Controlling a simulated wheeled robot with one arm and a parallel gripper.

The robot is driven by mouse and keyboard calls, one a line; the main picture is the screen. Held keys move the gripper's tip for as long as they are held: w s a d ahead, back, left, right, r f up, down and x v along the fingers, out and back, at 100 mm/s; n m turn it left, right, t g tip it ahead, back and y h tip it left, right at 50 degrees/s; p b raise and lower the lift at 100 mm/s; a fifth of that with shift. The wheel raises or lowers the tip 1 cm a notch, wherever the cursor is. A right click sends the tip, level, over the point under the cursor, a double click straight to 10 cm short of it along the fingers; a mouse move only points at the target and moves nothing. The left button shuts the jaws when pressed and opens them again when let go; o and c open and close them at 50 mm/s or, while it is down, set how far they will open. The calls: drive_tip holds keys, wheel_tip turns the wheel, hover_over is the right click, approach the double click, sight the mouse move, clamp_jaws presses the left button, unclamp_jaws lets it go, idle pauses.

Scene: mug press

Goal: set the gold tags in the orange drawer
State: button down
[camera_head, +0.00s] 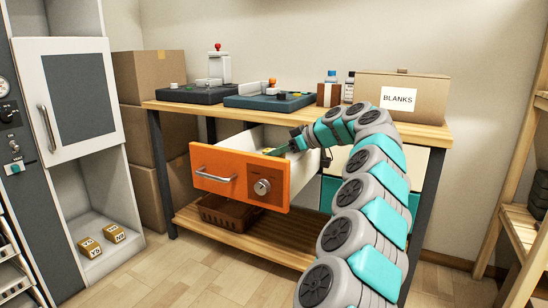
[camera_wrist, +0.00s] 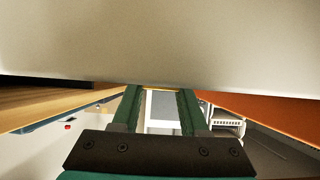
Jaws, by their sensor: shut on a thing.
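The orange drawer (camera_head: 225,177) is pulled out from under the workbench, with its pale inside showing. My gripper (camera_head: 274,151) reaches into it from the right, low behind the orange front. It is shut on a small gold thing, likely a gold tag (camera_head: 267,150), mostly hidden by the drawer front and fingers. In the wrist view a thin gold edge (camera_wrist: 160,87) shows between the tips of my gripper (camera_wrist: 160,92). A pale surface fills the top of that view, and the orange front is at right. Whether the tag touches the drawer floor I cannot tell.
The workbench (camera_head: 425,131) carries dark and blue fixtures, bottles and a box marked BLANKS (camera_head: 425,98). A brown basket (camera_head: 225,212) stands on the lower shelf. Two small labelled gold-brown blocks (camera_head: 90,247) (camera_head: 114,233) lie in the white cabinet (camera_head: 75,95) at left.

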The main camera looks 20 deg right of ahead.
drive_tip(key=shift+a+f, duration=0.1)
drive_tip(key=shift+f, duration=0.35)
drive_tip(key=shift+f+b, duration=0.5)
drive_tip(key=shift+b, duration=0.05)
drive_tip(key=shift+f, duration=0.1)
drive_tip(key=shift+c, duration=2.2)
unclamp_jaws()
drive_tip(key=shift+r+p, duration=0.6)
drive_tip(key=shift+r, duration=0.1)
drive_tip(key=v, duration=1.2)
drive_tip(key=shift+p, duration=0.35)
